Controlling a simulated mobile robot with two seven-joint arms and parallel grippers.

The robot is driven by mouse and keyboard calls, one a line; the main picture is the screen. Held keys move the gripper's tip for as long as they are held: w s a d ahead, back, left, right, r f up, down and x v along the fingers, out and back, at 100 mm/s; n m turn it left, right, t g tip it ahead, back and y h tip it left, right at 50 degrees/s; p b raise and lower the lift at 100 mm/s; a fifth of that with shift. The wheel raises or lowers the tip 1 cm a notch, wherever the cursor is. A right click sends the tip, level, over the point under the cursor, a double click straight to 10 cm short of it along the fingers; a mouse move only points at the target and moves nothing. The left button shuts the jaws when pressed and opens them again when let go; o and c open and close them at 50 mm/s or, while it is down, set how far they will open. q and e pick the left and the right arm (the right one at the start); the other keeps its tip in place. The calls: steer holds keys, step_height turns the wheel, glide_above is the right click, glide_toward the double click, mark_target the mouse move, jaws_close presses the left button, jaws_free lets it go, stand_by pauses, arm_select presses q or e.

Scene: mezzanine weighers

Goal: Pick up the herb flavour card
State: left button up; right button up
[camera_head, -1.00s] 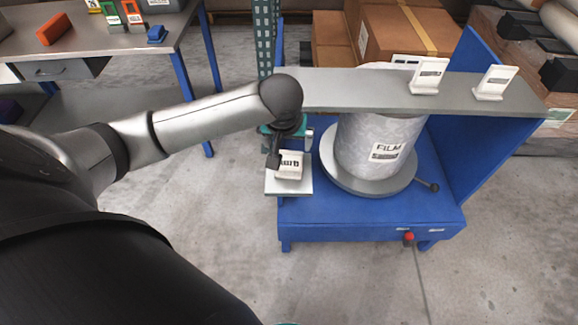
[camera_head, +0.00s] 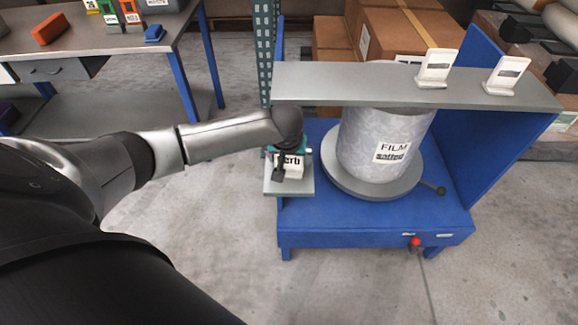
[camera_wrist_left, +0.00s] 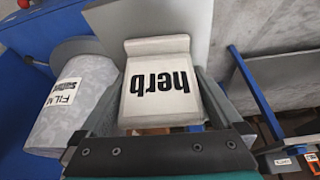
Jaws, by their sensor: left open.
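The herb flavour card (camera_head: 293,164) is a white card on a stand, on a small grey side plate (camera_head: 300,187) at the left end of the blue machine. In the left wrist view the herb card (camera_wrist_left: 160,88) shows black "herb" lettering, upside down there. My left gripper (camera_head: 286,166) is right at the card and partly covers it in the head view. Its jaws are open, with one finger on each side of the card; I cannot tell whether they touch it. My right gripper is not in view.
A film roll (camera_head: 372,145) labelled "salted" stands on a grey disc beside the plate. A grey shelf (camera_head: 350,85) above it carries two more white cards (camera_head: 437,68) (camera_head: 506,75). A workbench (camera_head: 100,45) is at the left; floor in front is clear.

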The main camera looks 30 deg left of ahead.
arm_select(q)
steer(key=c, duration=1)
